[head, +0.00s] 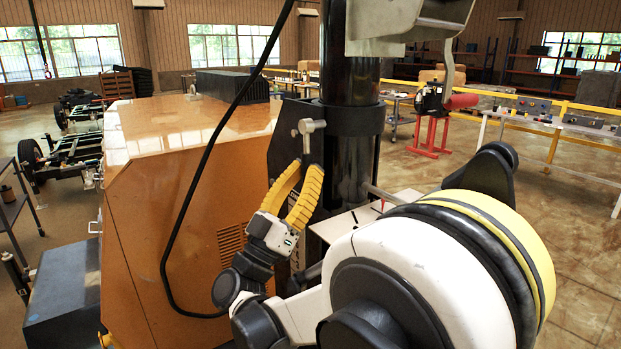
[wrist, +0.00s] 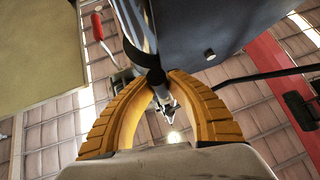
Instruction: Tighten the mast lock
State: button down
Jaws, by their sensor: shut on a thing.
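The mast (head: 345,170) is a thick black upright post with a dark collar (head: 352,118) around it. The mast lock (head: 312,127) is a grey metal T-shaped handle on the collar's left side. My gripper (head: 306,166) reaches up from below, its two yellow ribbed fingers closing in at the lower end of the lock. In the wrist view my gripper (wrist: 158,78) has its fingertips pressed against both sides of a dark end piece, with a grey rod showing between the fingers. The fingers hide part of the grip.
The orange generator housing (head: 185,160) stands close on the left. A black cable (head: 212,145) hangs in front of it. A metal lamp bracket (head: 410,20) is above. A pale flat plate (head: 345,222) lies low beside the mast. Open floor (head: 565,255) lies to the right.

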jog(key=shift+w+a+m+g+h, duration=0.15)
jog(key=shift+w+m+g+h, duration=0.1)
jog(key=shift+m+g+h, duration=0.4)
jog(key=shift+r+m, duration=0.1)
jog(key=shift+m, duration=0.15)
jog(key=c, duration=1.3)
grip_release()
jog(key=v, duration=1.2)
